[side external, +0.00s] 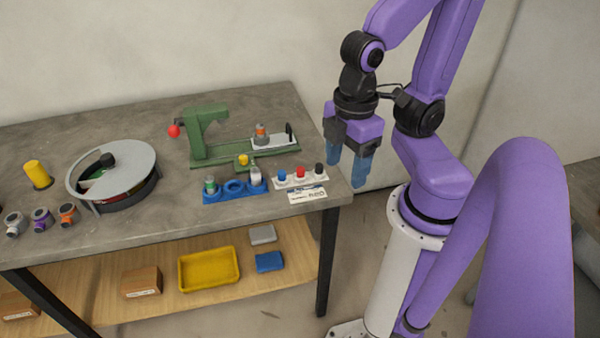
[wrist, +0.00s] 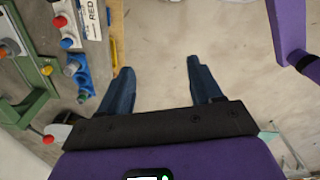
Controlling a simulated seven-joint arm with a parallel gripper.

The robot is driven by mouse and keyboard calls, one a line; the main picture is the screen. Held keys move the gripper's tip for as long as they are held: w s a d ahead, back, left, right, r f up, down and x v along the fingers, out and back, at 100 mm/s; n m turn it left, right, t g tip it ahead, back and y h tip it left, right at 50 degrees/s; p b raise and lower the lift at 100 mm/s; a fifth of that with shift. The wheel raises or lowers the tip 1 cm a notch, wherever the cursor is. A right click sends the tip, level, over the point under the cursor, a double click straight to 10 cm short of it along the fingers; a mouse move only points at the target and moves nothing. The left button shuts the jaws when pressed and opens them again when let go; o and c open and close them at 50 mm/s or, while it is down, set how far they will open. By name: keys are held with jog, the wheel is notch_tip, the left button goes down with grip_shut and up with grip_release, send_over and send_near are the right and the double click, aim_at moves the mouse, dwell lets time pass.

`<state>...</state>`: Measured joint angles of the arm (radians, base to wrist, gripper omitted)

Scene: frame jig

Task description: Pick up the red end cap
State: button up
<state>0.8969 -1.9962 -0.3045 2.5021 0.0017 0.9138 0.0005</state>
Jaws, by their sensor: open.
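The red end cap (side external: 300,172) stands in a small holder near the right edge of the table, between a blue cap (side external: 282,176) and a black cap (side external: 319,168). In the wrist view the red end cap (wrist: 60,21) is at the upper left, with the blue cap (wrist: 66,42) beside it. My gripper (side external: 346,168) hangs to the right of the table edge, fingers pointing down. It is open and empty, with bare floor between its fingers (wrist: 159,66) in the wrist view.
A white card (side external: 307,196) lies in front of the caps; its wrist-view text (wrist: 92,18) reads "RED".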

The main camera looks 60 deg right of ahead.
jog(key=shift+c, duration=0.7)
jog(key=m, duration=3.4)
send_over(301, 169)
notch_tip(301, 169, down, 4)
jog(key=shift+w+f, duration=0.1)
jog(key=shift+f, duration=8.05)
